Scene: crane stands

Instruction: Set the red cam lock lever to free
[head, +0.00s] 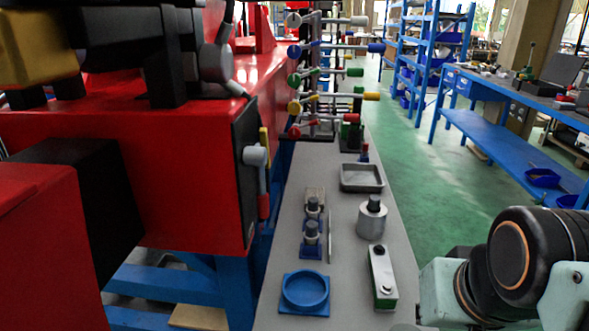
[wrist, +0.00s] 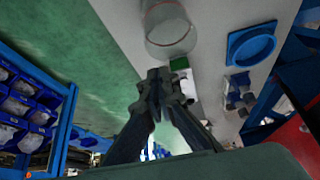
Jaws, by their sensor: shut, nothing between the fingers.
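A lever with a red handle (head: 263,206) hangs down from a grey knob on the dark side panel of the red machine in the head view. Behind it, a rack carries a red-tipped lever (head: 295,132) as its lowest one, pointing to the right. I cannot tell for sure which of the two is the cam lock lever. My gripper (wrist: 160,80) is shut and empty in the wrist view, its fingertips together over the bench side. It is apart from both red levers, and neither shows in the wrist view. In the head view the gripper is out of frame.
The grey bench (head: 345,215) bears a blue round dish (head: 305,290), a silver cylinder (head: 371,219), a white-topped block (head: 382,275) and a grey tray (head: 361,178). The red machine (head: 190,170) walls the left. Green floor lies open to the right, before blue shelving.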

